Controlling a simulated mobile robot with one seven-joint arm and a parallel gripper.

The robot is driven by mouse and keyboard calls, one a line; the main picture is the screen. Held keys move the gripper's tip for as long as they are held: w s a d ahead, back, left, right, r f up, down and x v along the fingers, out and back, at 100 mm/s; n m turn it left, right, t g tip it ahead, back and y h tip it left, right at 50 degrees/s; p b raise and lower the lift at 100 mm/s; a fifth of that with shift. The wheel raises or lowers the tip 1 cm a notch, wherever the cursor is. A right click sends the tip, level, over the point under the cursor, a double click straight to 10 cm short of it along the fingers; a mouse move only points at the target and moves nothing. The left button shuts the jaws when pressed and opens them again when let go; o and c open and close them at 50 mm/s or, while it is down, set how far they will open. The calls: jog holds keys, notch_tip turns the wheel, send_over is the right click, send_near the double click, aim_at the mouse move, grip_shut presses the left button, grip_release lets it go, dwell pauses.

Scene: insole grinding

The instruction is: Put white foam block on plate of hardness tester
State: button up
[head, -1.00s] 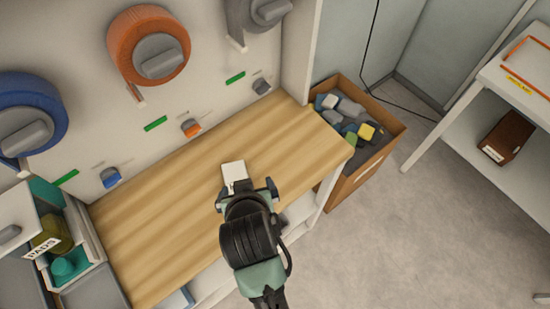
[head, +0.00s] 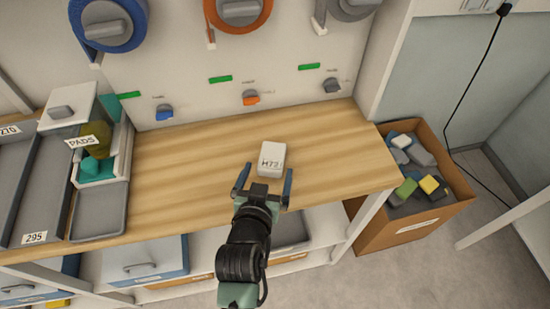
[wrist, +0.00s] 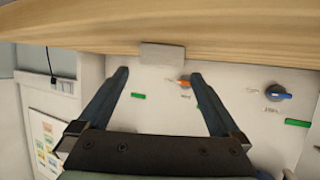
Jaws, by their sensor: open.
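A white block (head: 272,157) with dark lettering on top, roughly "H72", lies on the wooden workbench (head: 190,185). It also shows in the wrist view (wrist: 162,55) as a greyish box against the wood. My gripper (head: 264,181) is open and empty, with its two fingers apart on the near side of the block. In the wrist view my gripper (wrist: 160,75) has its fingertips on either side of the block's line, with the block beyond them. I cannot make out a hardness tester or its plate in these views.
A cardboard box (head: 408,230) of mixed foam pieces stands on the floor at the right. A bin marked PADS (head: 116,165) and grey trays (head: 100,210) sit at the bench's left. Spools and knobs line the back panel (head: 185,75). The bench is clear left of the block.

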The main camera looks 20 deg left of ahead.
aim_at(271, 160)
jog(key=shift+x, duration=3.6)
jog(key=c, duration=1.4)
